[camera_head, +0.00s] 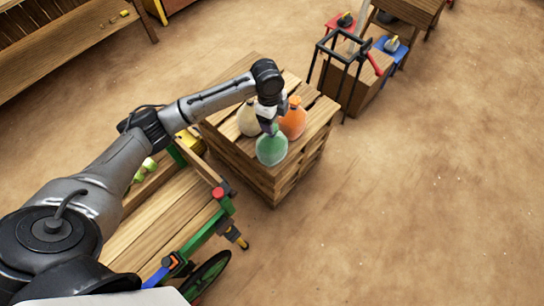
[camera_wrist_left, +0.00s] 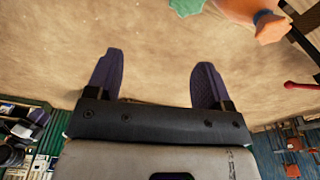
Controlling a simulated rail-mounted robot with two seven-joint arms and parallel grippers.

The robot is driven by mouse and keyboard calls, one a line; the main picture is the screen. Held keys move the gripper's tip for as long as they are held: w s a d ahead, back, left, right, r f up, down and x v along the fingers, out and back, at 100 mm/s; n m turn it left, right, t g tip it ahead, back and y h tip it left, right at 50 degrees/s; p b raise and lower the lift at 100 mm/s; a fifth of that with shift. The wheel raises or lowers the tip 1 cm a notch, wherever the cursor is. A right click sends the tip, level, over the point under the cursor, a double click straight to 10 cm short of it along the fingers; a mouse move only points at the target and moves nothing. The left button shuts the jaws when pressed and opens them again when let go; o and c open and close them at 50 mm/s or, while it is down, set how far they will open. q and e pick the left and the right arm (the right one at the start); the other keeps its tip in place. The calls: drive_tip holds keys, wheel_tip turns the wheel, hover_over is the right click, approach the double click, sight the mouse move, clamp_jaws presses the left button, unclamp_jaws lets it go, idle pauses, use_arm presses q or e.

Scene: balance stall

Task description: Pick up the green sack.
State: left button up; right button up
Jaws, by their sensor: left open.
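The green sack (camera_head: 271,150) stands at the near corner of a stack of wooden pallets (camera_head: 284,182) in the head view. An orange sack (camera_head: 294,119) and a cream sack (camera_head: 247,119) stand behind it. My left gripper (camera_head: 268,126) is just above and behind the green sack's top, among the three sacks, and hides its neck. In the wrist view my left gripper (camera_wrist_left: 155,78) is open, with nothing between its fingers. A green piece, seemingly the green sack's top (camera_wrist_left: 186,6), and the orange sack's tied neck (camera_wrist_left: 268,27) show at the upper edge there. My right gripper is not in view.
A wooden cart (camera_head: 160,222) with green rails stands left of the pallets, under my left arm. A black frame (camera_head: 345,60) over a wooden box stands behind right, near a blue tray (camera_head: 391,47). The sandy floor at right is clear.

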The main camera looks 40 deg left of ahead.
use_arm(q)
drive_tip(key=w+a+b, duration=0.1)
drive_tip(key=a+f+b, duration=0.1)
drive_tip(key=a, duration=0.1)
drive_tip(key=w+a+b, duration=0.1)
drive_tip(key=shift+w+a+f+b, duration=0.15)
drive_tip(key=shift+w+a+b, duration=0.2)
drive_tip(key=b, duration=0.2)
approach(272, 143)
drive_tip(key=w, duration=0.1)
drive_tip(key=w+a, duration=0.1)
drive_tip(key=shift+w+a+f, duration=0.1)
drive_tip(key=shift+w+f, duration=0.15)
drive_tip(key=shift+s+d+f+b, duration=0.15)
drive_tip(key=shift+f+b, duration=0.25)
drive_tip(key=shift+f, duration=0.5)
drive_tip(key=shift+w+d+f+b, duration=0.15)
drive_tip(key=shift+f+b, duration=0.3)
drive_tip(key=shift+f, duration=0.4)
drive_tip(key=shift+s+d+f+b, duration=0.2)
drive_tip(key=shift+f+b, duration=0.2)
drive_tip(key=shift+f, duration=0.5)
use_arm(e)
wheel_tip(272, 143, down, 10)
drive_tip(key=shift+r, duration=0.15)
use_arm(q)
drive_tip(key=shift+a, duration=0.1)
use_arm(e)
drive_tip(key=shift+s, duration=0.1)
